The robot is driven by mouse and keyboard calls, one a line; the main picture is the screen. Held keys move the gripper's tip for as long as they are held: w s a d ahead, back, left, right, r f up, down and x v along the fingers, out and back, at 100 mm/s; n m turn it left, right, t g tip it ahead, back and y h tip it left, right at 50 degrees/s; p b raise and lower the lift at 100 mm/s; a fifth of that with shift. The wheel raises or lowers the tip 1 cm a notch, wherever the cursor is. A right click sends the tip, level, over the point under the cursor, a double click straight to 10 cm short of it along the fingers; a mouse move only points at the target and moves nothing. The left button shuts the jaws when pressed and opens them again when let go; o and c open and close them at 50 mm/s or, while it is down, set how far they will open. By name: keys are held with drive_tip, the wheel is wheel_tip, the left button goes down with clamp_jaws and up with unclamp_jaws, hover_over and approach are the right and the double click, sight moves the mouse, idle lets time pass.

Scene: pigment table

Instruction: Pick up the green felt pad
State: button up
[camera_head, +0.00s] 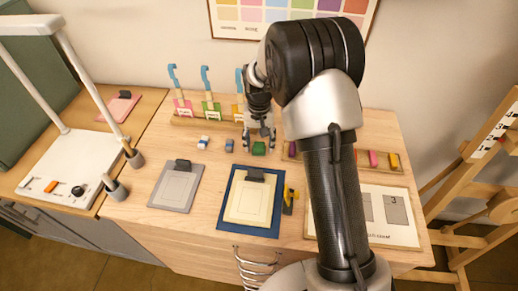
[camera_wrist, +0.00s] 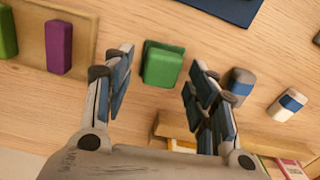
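The green felt pad (camera_head: 259,148) is a small dark-green block on the wooden table, below my gripper (camera_head: 259,140) in the head view. In the wrist view the pad (camera_wrist: 162,66) shows between the two fingertips of my gripper (camera_wrist: 161,72), with a gap on each side. The fingers are spread open and hold nothing. The pad rests on the table. I cannot tell exactly how high the fingertips are above the table.
A grey-blue block (camera_wrist: 241,82) and a white-and-blue block (camera_wrist: 287,104) lie to the right in the wrist view. A purple block (camera_wrist: 59,48) sits in a wooden holder (camera_wrist: 84,32) to the left. A navy mat (camera_head: 233,218) lies in front.

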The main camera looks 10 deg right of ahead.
sight(259, 144)
drive_tip(key=c, duration=0.9)
drive_tip(key=shift+o, duration=0.2)
wheel_tip(259, 144, up, 20)
drive_tip(key=p, duration=0.6)
